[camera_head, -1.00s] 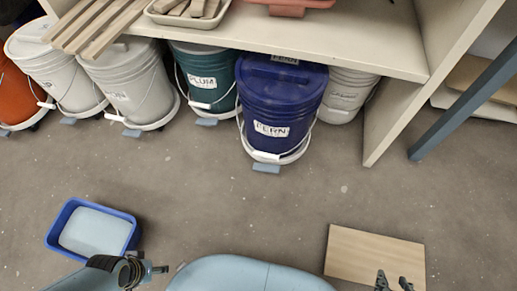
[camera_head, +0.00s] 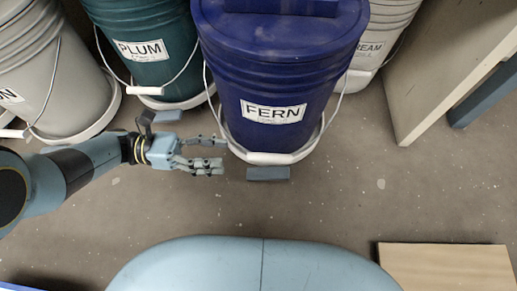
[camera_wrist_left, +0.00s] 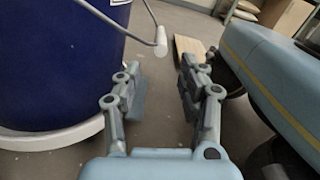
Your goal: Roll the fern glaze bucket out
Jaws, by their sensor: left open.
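The fern glaze bucket (camera_head: 270,80) is dark blue with a white FERN label and stands upright on a white wheeled base (camera_head: 305,148). Its wire handle hangs down in front with a white grip (camera_head: 268,157). A grey tab (camera_head: 268,174) sticks out at the base's front. My left gripper (camera_head: 222,155) is open and empty, just left of the base's front, pointing right. In the left wrist view the bucket (camera_wrist_left: 55,60) is at the left, and the handle grip (camera_wrist_left: 161,42) hangs beyond the open fingers (camera_wrist_left: 160,95). My right gripper is not in view.
The teal PLUM bucket (camera_head: 150,50) stands to the left, with a whitish bucket (camera_head: 28,60) further left. A CREAM bucket (camera_head: 372,45) is behind right, beside a pale shelf panel (camera_head: 440,75). A wooden board (camera_head: 445,268) lies at lower right. Floor in front is mostly clear.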

